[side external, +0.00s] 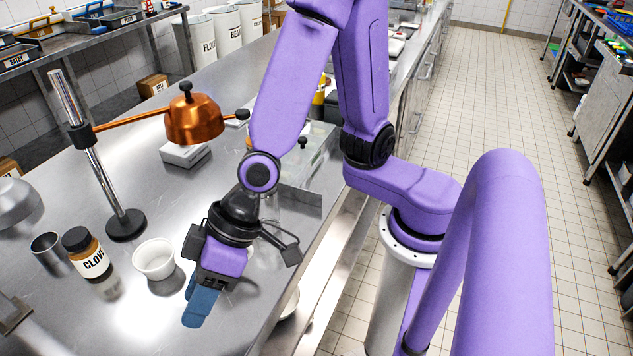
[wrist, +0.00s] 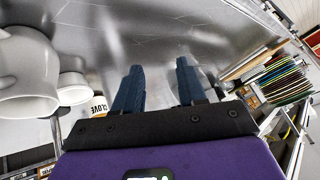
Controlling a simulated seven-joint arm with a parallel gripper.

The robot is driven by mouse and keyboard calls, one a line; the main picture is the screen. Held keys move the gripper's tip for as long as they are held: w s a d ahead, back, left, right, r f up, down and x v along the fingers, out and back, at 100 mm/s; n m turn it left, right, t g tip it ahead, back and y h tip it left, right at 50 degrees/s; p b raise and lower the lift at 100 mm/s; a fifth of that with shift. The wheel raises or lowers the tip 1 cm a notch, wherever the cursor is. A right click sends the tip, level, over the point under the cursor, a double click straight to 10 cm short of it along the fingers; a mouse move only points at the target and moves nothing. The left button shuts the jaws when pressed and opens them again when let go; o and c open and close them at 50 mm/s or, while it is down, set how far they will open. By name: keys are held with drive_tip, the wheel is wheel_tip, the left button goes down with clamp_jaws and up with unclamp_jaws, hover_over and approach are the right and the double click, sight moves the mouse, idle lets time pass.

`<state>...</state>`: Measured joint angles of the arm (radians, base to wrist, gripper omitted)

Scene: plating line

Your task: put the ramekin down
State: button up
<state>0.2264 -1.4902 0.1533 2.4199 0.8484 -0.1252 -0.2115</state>
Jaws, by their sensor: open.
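A white ramekin (side external: 153,259) stands upright on the steel counter, left of my gripper (side external: 195,308) in the side view. My gripper's blue fingers are apart in the wrist view (wrist: 160,76), with only bare counter showing between them. They do not touch the ramekin. At the left of the wrist view are a large white vessel (wrist: 25,75) and a smaller white one (wrist: 73,88) beside the clove jar. The smaller one appears to be the ramekin. In the side view, my gripper mostly hides a pale thing behind it.
The clove jar (side external: 87,254) and a metal cup (side external: 47,253) stand left of the ramekin. A stand with a black base (side external: 126,225) carries a copper dome (side external: 193,122) above a pale block (side external: 185,154). The counter's edge runs close to my gripper's right. Bare counter lies in front.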

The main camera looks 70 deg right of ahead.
drive_tip(key=s+d+r+n+g+h, duration=0.1)
drive_tip(key=s+d+r+n+h, duration=0.1)
drive_tip(key=d, duration=1)
drive_tip(key=s+d+r+n+g+h, duration=0.1)
drive_tip(key=s+d+n+g+h, duration=0.1)
drive_tip(key=s+d, duration=0.5)
drive_tip(key=d+n+h, duration=0.1)
drive_tip(key=d+h, duration=0.1)
drive_tip(key=d, duration=0.4)
drive_tip(key=shift+d+r+n, duration=0.15)
drive_tip(key=shift+r+n, duration=0.2)
drive_tip(key=shift+n, duration=0.05)
drive_tip(key=shift+s, duration=0.1)
